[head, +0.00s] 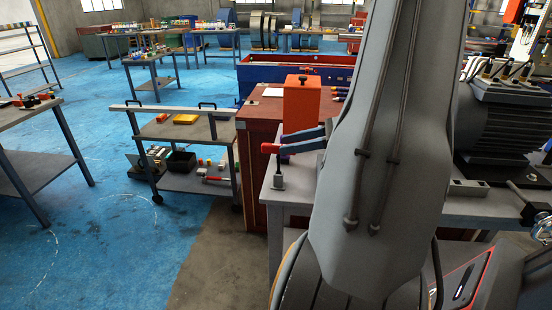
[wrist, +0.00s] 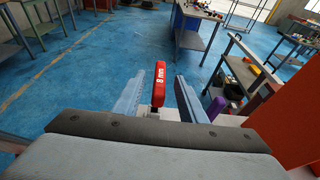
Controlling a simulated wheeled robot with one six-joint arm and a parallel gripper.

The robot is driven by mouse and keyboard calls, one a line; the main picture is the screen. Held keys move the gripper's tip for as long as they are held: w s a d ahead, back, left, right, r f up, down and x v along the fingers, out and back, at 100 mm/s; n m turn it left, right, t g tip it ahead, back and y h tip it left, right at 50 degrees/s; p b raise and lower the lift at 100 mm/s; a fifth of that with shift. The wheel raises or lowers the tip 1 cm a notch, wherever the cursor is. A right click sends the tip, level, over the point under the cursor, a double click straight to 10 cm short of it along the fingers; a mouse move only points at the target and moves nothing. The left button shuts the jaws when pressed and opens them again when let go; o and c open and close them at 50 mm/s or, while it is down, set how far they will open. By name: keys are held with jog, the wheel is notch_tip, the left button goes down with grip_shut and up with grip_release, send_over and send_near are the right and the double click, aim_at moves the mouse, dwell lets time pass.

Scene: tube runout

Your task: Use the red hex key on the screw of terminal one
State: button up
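The red hex key (wrist: 159,84) shows its red handle, printed with white marks, upright between my gripper's two blue fingers in the wrist view. A narrow gap shows on each side of the handle. My gripper (wrist: 160,76) is open around it, not visibly touching. In the head view the red handle end (head: 268,148) sticks out past the left of the blue fingers (head: 283,145). The key's lower part is hidden. A large dark motor (head: 495,125) stands on the bench at right, with cables on top. I cannot make out terminal one or its screw.
An orange-red box (head: 302,100) stands right behind the fingers. A purple handle (wrist: 217,107) is close to the right finger. A grey cart (head: 180,128) with small parts stands at left, and blue floor is open beyond.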

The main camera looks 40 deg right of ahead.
aim_at(266, 153)
jog(key=shift+p+x, duration=1.35)
jog(key=shift+x, duration=2.65)
jog(key=shift+f, duration=0.15)
jog(key=shift+c, duration=0.3)
grip_shut()
